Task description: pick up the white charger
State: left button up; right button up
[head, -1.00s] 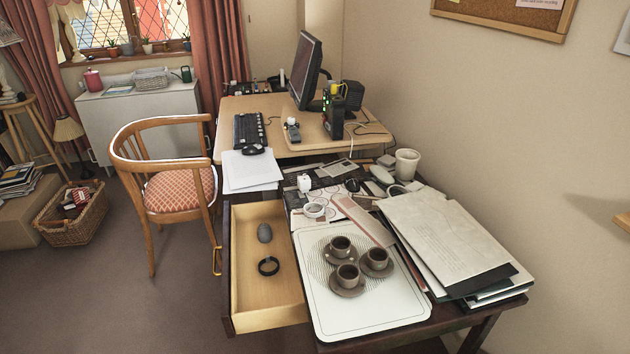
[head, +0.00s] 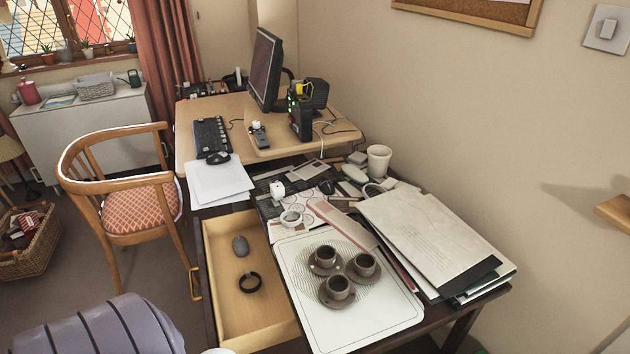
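A small white block that looks like the charger (head: 277,189) stands on the dark cluttered desk, behind a white roll of tape (head: 291,217) and left of a black mouse (head: 326,187). Another small white piece (head: 256,126) sits by a grey handset on the wooden desk further back; I cannot tell what it is. Neither of my grippers is in view.
An open drawer (head: 226,300) juts out at the front left, holding a grey mouse and a black ring. A white tray (head: 385,315) bears three brown cups on saucers. Stacked papers (head: 430,240) lie to the right. A wooden chair (head: 125,205) stands left.

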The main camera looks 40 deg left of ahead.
aim_at(277, 190)
jog(key=j+z, duration=0.15)
jog(key=j, duration=0.3)
jog(key=k+j+z, duration=0.15)
jog(key=j, duration=0.3)
jog(key=j+z, duration=0.15)
jog(key=j, duration=0.3)
jog(key=k+j+z, duration=0.15)
jog(key=j, duration=0.25)
jog(key=k+j+z, duration=0.1)
jog(key=j, duration=0.3)
jog(key=k, duration=0.05)
